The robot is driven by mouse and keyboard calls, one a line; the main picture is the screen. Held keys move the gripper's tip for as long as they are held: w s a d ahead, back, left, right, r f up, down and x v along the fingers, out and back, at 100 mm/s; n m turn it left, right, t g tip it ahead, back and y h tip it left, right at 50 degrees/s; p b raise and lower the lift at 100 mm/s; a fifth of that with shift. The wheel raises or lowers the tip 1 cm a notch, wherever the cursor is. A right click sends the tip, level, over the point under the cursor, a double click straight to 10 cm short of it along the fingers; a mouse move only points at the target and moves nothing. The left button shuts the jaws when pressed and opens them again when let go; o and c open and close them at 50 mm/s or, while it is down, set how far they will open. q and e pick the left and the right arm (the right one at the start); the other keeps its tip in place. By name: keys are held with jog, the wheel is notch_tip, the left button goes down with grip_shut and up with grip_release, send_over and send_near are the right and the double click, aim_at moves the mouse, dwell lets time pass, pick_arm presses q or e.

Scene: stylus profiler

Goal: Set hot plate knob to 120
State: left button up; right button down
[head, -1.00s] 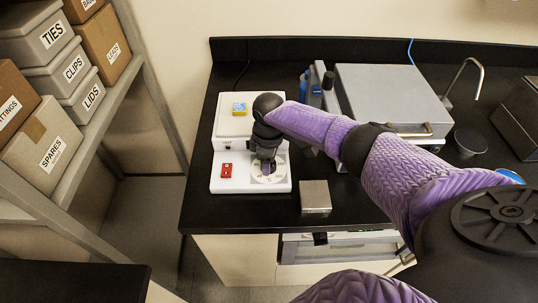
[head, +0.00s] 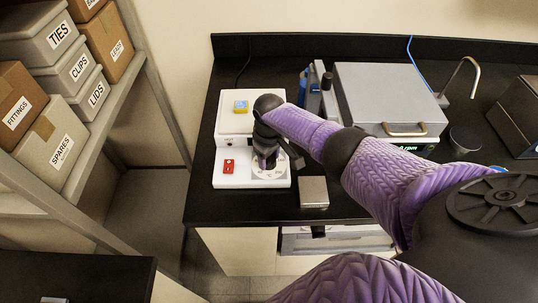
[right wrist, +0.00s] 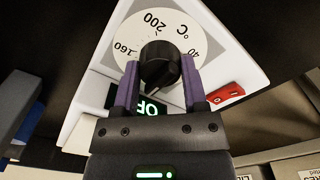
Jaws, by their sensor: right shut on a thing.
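The white hot plate (head: 228,182) stands on the black bench, with a round white dial (head: 282,173) on its front right. In the right wrist view, the black knob (right wrist: 160,62) sits at the dial's middle. The dial plate (right wrist: 184,24) shows 200, 160, 40 and °C; other marks are hidden. My right gripper (right wrist: 160,80) is shut on the knob, one purple finger on each side. The same gripper (head: 268,163) reaches down over the dial in the head view and hides the knob. I cannot tell the knob's exact reading. My left gripper is not in view.
A red switch (head: 229,166) is left of the dial. A yellow and blue thing (head: 241,106) lies on the hot plate's top. A metal block (head: 314,191) stands close on the right. A grey-lidded device (head: 388,92) is behind it. Shelves with labelled boxes are left.

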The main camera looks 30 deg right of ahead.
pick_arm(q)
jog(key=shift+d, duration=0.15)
pick_arm(e)
jog(key=shift+c, duration=2.3)
grip_release()
jog(key=o, duration=0.3)
jog(key=shift+o, duration=0.2)
notch_tip(320, 180, up, 9)
jog(key=p, duration=0.4)
jog(key=shift+r, duration=0.2)
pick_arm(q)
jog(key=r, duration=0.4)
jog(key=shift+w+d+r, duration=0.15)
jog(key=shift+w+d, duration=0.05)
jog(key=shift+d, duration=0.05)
pick_arm(e)
jog(key=shift+r, duration=0.25)
